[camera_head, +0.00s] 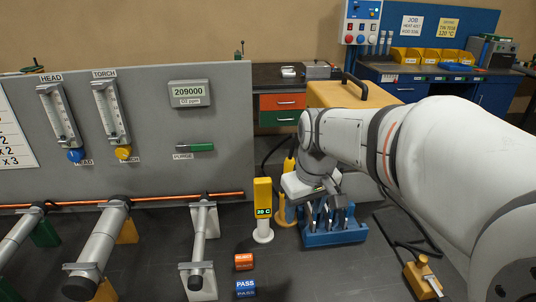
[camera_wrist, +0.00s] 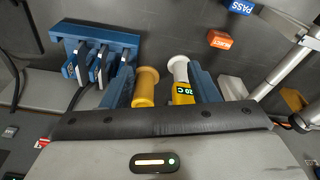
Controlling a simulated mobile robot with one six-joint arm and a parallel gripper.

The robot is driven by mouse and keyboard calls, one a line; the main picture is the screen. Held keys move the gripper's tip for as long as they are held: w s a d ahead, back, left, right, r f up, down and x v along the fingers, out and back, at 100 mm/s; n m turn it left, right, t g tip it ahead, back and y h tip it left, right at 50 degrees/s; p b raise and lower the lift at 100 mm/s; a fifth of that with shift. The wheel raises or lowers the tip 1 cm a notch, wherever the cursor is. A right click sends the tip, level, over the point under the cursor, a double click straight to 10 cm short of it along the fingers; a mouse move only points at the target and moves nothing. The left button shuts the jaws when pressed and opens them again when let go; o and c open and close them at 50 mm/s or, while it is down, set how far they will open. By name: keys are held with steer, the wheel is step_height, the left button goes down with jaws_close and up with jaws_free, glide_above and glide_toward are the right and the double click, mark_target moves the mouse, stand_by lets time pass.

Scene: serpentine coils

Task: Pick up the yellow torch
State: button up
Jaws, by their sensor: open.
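A yellow upright piece with a dark hose, likely the yellow torch (camera_head: 289,165), shows in the head view, partly hidden by my wrist. Below it is an amber holder with a round foot (camera_head: 285,212). In the wrist view an amber flanged cylinder (camera_wrist: 144,88) stands between my fingers, nearer the left one; I cannot tell torch from holder there. My gripper (camera_wrist: 162,80) is open, with one blue finger on each side. In the head view my gripper (camera_head: 315,190) hangs over this spot, its fingertips hard to make out. No grip on anything shows.
A yellow 20 C display on a white stand (camera_head: 263,233) is close beside, also between the fingers in the wrist view (camera_wrist: 181,72). A blue rack (camera_head: 335,236) with grey tools is close by. Red (camera_head: 244,262) and blue PASS (camera_head: 246,288) blocks lie in front. Pipes are left.

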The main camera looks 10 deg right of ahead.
mark_target(289, 159)
steer(key=w+r+n, duration=0.1)
steer(key=w, duration=0.4)
steer(key=w+r+n+p, duration=0.1)
steer(key=w+n, duration=0.1)
steer(key=w, duration=0.4)
steer(key=w+r+n+p, duration=0.1)
steer(key=w+n, duration=0.1)
steer(key=w, duration=0.4)
steer(key=shift+d+r+g+y, duration=0.15)
steer(key=shift+r+g+y, duration=0.15)
steer(key=shift+g+y, duration=0.1)
steer(key=shift+w+f, duration=0.1)
steer(key=shift+w, duration=0.2)
steer(key=shift+w+f+n, duration=0.1)
steer(key=shift+f+n, duration=0.15)
steer(key=shift+n, duration=0.05)
step_height(289, 159, down, 6)
steer(key=shift+w+d+f+p, duration=0.1)
steer(key=shift+f+p, duration=0.1)
steer(key=shift+p, duration=0.45)
steer(key=shift+w+f, duration=0.1)
steer(key=shift+f, duration=0.35)
jaws_close()
